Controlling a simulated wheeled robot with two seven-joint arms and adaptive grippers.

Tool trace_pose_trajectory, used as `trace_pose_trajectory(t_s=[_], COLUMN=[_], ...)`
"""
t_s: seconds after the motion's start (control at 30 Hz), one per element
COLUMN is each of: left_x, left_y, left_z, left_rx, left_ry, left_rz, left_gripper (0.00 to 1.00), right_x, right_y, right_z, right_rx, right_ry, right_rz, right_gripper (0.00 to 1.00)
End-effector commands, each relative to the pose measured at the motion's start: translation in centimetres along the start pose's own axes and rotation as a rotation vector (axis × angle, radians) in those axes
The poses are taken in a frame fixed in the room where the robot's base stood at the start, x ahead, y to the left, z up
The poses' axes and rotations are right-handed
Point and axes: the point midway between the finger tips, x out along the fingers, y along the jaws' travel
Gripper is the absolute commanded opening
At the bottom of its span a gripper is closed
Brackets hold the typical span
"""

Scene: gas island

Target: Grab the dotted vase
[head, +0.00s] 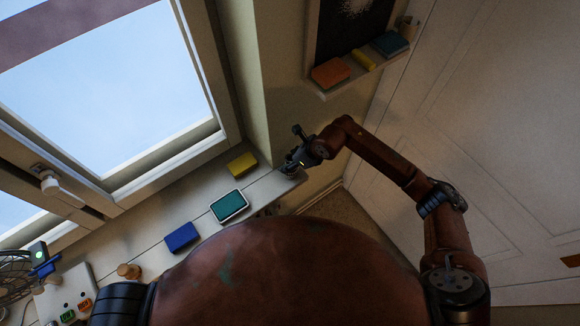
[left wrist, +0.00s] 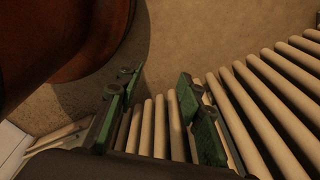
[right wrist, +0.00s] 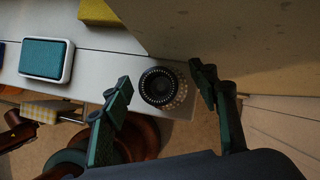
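The dotted vase (right wrist: 162,88) shows from above in the right wrist view, a small round vessel with a dark mouth and pale dots. It stands near the corner of the white windowsill (right wrist: 130,93). My right gripper (right wrist: 164,90) is open, with its green-padded fingers apart on either side of the vase in that view; I see no contact. In the head view my right gripper (head: 293,150) is over the sill's right end and largely hides the vase. My left gripper (left wrist: 157,83) is open and empty, above pale radiator bars (left wrist: 160,130).
On the sill lie a yellow block (head: 242,164), a teal-topped white box (head: 229,205) and a blue block (head: 182,237). A wall (right wrist: 240,40) stands close beside the right gripper. A small shelf (head: 352,75) with colored items is above right.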

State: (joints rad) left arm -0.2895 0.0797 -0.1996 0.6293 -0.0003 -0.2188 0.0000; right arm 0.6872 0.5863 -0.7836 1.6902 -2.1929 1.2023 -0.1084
Motion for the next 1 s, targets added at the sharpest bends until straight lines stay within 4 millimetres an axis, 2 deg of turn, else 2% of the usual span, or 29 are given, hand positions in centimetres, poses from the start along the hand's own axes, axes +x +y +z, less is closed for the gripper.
trace_pose_trajectory(t_s=[0.07, 0.4, 0.77, 1.0], left_x=[0.0, -0.1, -0.1, -0.1], left_y=[0.0, 0.2, 0.1, 0.1], left_z=[0.2, 2.1, 1.8, 1.4], left_rx=[0.000, -0.004, -0.003, -0.002], left_ry=[-0.003, -0.027, -0.024, -0.018], left_rz=[0.000, 0.001, 0.001, 0.001], left_gripper=[0.35, 0.35, 0.35, 0.35], right_x=[0.0, -0.1, -0.1, -0.1], right_y=[0.0, 0.0, -0.1, -0.1], right_z=[0.0, -0.1, -0.1, 0.0], right_rx=[0.001, 0.002, 0.002, 0.002], right_ry=[0.000, 0.000, 0.000, -0.001], right_rz=[0.000, 0.000, -0.001, -0.001], right_gripper=[0.48, 0.25, 0.00, 0.00])
